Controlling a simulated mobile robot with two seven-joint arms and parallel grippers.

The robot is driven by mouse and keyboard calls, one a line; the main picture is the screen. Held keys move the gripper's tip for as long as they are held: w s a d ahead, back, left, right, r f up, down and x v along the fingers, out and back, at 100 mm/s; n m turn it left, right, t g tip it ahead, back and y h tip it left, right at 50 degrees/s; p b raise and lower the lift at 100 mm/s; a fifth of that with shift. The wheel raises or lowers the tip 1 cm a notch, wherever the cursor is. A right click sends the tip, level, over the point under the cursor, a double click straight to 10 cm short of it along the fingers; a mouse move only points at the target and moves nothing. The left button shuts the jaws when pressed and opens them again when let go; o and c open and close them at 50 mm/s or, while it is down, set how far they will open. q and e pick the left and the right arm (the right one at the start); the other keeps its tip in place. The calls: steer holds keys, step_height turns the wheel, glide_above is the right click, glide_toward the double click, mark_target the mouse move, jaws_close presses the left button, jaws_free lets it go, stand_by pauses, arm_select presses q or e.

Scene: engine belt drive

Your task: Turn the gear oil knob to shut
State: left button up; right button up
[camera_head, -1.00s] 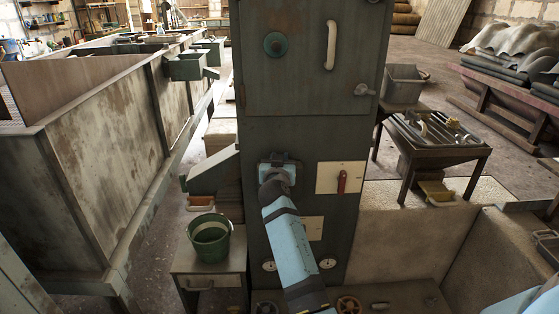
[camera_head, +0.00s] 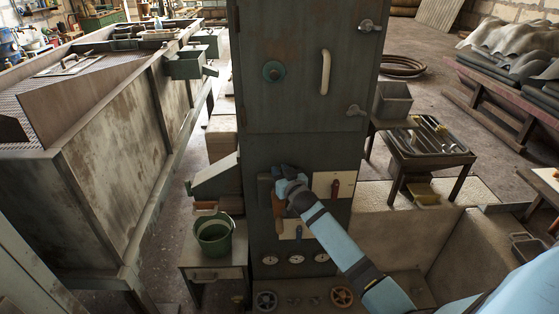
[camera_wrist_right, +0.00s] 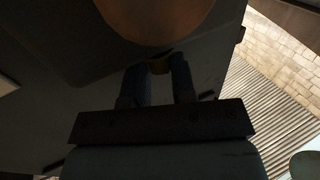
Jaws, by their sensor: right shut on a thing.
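An orange-brown knob (camera_head: 277,213) shows on the cabinet front, just below and left of my right gripper (camera_head: 279,180). No label on it can be read, so I cannot tell for sure that it is the gear oil knob. My right gripper reaches it from the lower right and is shut on it; the gripper hides its upper part. In the right wrist view, the two dark fingers (camera_wrist_right: 159,80) stand close together with a small brownish part between them. A large brown rounded surface (camera_wrist_right: 155,18) fills the top there. My left gripper is not in view.
Right of the gripper, a pale plate (camera_head: 322,186) carries a reddish switch handle (camera_head: 334,189). Several gauges (camera_head: 295,259) and handwheels (camera_head: 342,298) are below. A green bucket (camera_head: 213,236) stands on a side cabinet at left. A metal table (camera_head: 432,150) stands at right.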

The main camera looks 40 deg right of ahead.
steer(key=shift+d+r+n+y+p, duration=0.15)
steer(key=shift+n+y+p, duration=0.3)
steer(key=shift+y, duration=0.25)
steer(key=shift+n+y, duration=0.25)
steer(key=shift+y, duration=0.15)
steer(key=o, duration=0.9)
steer(key=shift+p, duration=0.3)
